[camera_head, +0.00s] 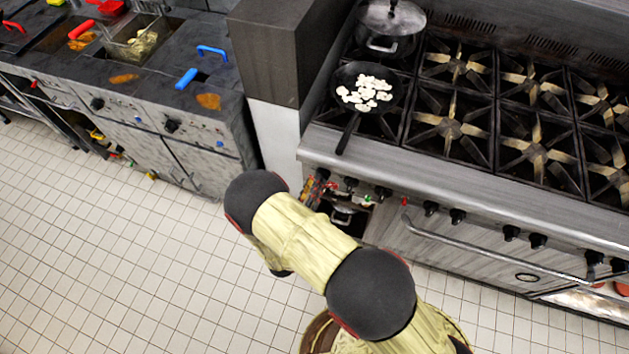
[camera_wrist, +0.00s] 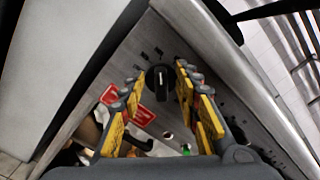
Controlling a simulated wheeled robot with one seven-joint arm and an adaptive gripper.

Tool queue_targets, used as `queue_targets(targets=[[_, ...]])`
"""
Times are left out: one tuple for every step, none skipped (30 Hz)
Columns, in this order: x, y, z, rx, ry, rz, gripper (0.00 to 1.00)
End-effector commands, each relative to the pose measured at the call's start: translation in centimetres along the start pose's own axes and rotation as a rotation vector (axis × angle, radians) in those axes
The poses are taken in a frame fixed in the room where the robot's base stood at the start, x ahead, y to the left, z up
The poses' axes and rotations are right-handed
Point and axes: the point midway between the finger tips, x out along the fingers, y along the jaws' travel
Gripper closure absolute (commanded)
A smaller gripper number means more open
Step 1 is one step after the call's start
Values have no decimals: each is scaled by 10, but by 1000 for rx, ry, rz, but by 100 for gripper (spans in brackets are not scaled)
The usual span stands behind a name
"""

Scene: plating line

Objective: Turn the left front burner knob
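My gripper (camera_wrist: 160,73) is open in the wrist view, with its yellow-padded fingers on either side of a black burner knob (camera_wrist: 159,84). The knob carries a white line and sits on the grey stove panel near its left end. I cannot tell whether the fingers touch it. In the head view my gripper (camera_head: 316,188) is at the left end of the knob row, below the pan's handle, and hides most of that spot. A black pan (camera_head: 349,118) with white pieces (camera_head: 366,94) stands on the left front burner.
More black knobs (camera_head: 457,216) run along the panel to the right, above a long oven handle (camera_head: 480,249). A lidded pot (camera_head: 391,22) stands behind the pan. A tall block (camera_head: 273,135) and fryers (camera_head: 120,60) are to the left. The tiled floor in front is clear.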

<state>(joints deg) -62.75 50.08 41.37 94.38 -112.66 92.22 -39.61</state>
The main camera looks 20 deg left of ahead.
Motion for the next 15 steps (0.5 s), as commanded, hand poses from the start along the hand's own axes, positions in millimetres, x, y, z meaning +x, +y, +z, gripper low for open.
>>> queue_targets(targets=[[-10,1,1,-1,-4,4,67],[-16,1,1,-1,-4,4,67],[-24,1,2,-1,-5,4,67],[-30,1,2,-1,-4,4,67],[-37,2,2,-2,-5,5,67],[-45,1,1,-1,-4,4,67],[-51,1,2,-1,-5,5,67],[-56,1,1,0,-4,4,67],[-64,2,1,-1,-4,5,67],[-69,1,1,-1,-3,4,67],[-74,1,1,-1,-4,4,67],[-79,1,1,-1,-3,3,67],[-83,1,1,-1,-3,4,67],[-87,1,1,-1,-3,4,67],[-91,1,1,-1,-2,2,67]])
